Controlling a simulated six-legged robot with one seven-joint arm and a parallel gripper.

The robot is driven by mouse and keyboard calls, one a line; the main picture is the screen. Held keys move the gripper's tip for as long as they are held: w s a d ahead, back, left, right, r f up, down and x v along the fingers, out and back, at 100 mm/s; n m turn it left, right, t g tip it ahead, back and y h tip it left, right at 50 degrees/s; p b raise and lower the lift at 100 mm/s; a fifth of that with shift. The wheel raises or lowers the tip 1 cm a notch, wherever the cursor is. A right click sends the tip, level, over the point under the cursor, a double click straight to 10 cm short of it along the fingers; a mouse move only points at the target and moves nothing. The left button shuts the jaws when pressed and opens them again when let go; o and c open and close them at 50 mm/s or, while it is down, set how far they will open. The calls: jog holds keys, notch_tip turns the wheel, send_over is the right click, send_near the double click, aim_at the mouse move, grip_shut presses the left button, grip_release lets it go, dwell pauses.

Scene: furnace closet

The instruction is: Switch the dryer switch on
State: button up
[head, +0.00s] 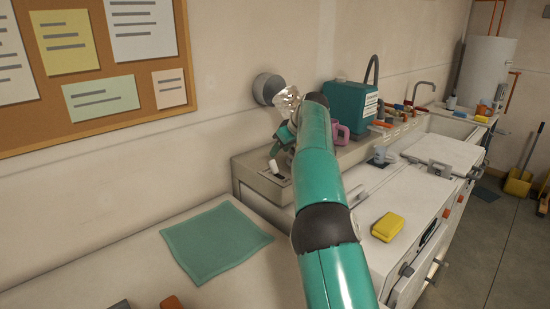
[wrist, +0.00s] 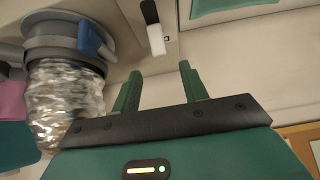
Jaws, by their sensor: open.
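A small switch with a white tip and a dark part (wrist: 155,38), which I take for the dryer switch, is set in a pale panel. Its white tip (head: 273,167) also shows in the head view, on the raised ledge behind the white machines, just below my gripper (head: 279,142). In the wrist view my gripper (wrist: 160,68) is open, with two green fingers apart and nothing between them. The switch lies just beyond the fingertips, roughly in line with the gap. I see no contact. I cannot tell which position the switch is in.
A foil duct (wrist: 62,105) with a grey collar and a blue handle (wrist: 95,40) is close beside my gripper. A yellow sponge (head: 388,227) and a green cloth (head: 215,241) lie in front.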

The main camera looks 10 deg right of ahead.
jog(key=v, duration=0.5)
jog(key=shift+s+d+r, duration=0.1)
jog(key=shift+s+r, duration=0.05)
jog(key=shift+r, duration=0.1)
